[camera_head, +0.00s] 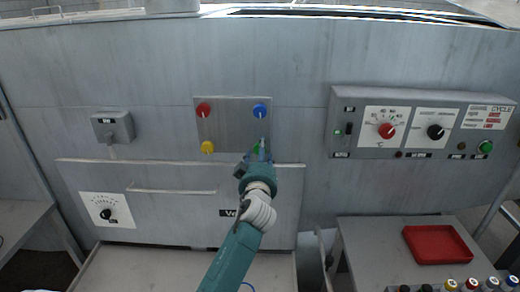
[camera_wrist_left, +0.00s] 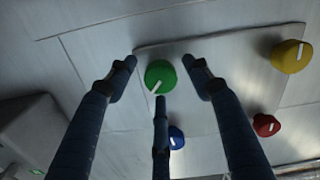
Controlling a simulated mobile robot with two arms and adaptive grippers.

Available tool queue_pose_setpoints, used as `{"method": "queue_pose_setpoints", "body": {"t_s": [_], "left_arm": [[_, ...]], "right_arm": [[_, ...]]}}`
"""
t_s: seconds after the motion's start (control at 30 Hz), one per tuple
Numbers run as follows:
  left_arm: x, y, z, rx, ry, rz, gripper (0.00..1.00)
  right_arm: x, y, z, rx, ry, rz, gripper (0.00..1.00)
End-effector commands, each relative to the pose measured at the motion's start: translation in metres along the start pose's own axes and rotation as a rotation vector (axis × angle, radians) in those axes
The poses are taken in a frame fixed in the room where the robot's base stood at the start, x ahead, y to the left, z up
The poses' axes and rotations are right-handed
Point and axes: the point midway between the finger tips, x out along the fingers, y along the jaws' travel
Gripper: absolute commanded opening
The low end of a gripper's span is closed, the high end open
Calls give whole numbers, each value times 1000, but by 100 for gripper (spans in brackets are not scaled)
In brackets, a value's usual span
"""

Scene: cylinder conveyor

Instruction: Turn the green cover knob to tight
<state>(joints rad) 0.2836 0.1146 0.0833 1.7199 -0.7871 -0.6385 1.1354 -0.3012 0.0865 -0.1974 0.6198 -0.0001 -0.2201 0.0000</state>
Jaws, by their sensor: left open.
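The green cover knob (camera_wrist_left: 160,76) is round with a white pointer line and sits on a metal plate (camera_head: 234,118). In the left wrist view it lies between the spread fingertips of my left gripper (camera_wrist_left: 162,78), which is open, with no finger visibly closed on it. The pointer slants toward the lower left in that view. In the head view my left gripper (camera_head: 258,152) covers most of the knob, and only a bit of green (camera_head: 255,149) shows. My right gripper is in neither view.
Red (camera_head: 203,110), blue (camera_head: 260,110) and yellow (camera_head: 207,147) knobs share the plate. A control box (camera_head: 470,150) with dials is mounted to the right. A side table (camera_head: 375,240) holds a red tray (camera_head: 408,232) and several small bottles. A handle bar (camera_head: 170,190) crosses the lower panel.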

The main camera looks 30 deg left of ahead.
Motion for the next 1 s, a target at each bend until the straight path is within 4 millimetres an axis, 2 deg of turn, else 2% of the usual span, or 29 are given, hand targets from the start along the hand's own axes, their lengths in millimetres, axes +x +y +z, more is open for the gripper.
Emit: {"method": "queue_pose_setpoints", "body": {"t_s": [0.2, 0.37, 0.47, 0.6, 1.0], "left_arm": [[8, 0, 0, 1, 0, 0, 51], [8, 0, 0, 0, 0, 0, 51], [8, 0, 0, 0, 0, 0, 35], [7, 0, 0, 0, -1, 0, 7], [7, -1, 2, 59, -3, -1, 6]], "right_arm": [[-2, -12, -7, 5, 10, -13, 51], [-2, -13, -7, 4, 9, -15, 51], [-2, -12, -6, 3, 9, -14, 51], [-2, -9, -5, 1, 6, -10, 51], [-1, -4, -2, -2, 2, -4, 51]]}}
